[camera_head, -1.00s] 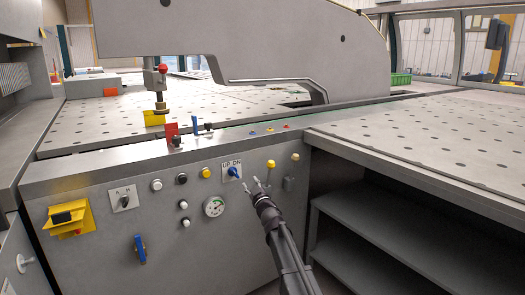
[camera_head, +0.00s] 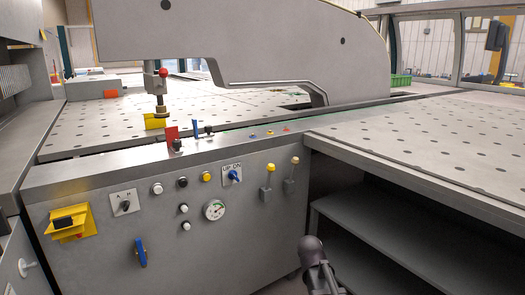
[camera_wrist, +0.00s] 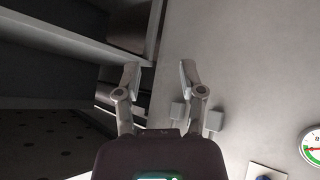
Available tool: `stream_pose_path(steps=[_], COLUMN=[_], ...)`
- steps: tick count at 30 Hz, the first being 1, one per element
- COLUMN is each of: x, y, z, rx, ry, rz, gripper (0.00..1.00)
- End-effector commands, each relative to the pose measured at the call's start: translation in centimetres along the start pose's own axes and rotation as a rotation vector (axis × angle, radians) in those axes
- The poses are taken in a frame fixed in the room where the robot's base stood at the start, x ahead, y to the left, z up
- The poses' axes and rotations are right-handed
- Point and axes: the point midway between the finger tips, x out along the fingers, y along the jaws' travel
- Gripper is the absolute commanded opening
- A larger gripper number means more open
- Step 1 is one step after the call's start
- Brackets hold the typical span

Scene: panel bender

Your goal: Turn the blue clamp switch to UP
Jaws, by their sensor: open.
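The blue clamp switch (camera_head: 233,175) is a small blue knob on a white plate marked UP and DN, on the grey front panel. The plate is too small to tell for sure which mark the knob points to. A white plate with a dark knob shows cut off at the bottom edge of the wrist view. My gripper (camera_wrist: 161,76) is open and empty, its two fingers apart in front of the grey panel. In the head view only part of my arm shows, low and right of the switch and clear of it; the fingers are hidden there.
A pressure gauge (camera_head: 214,209) sits below left of the switch, with yellow button (camera_head: 206,177) to its left. Two yellow-knobbed levers (camera_head: 268,180) stand right of it. A dark open shelf (camera_head: 385,235) lies at right. Blue handle (camera_head: 141,252) is lower left.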

Motion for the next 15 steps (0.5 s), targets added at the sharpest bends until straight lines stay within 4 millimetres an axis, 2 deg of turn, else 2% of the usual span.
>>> stream_pose_path(steps=[1, 6, 9, 15], x=[-0.9, -3.4, -5.1, -7.7], y=[0.5, 1.0, 1.1, 0.8], z=[2.1, 8.2, 11.2, 15.0], rx=[0.010, 0.035, 0.044, 0.047], ry=[-0.064, -0.287, -0.401, -0.556], rz=[-0.007, -0.050, -0.082, -0.136], gripper=[0.51, 0.51, 0.51, 0.51])
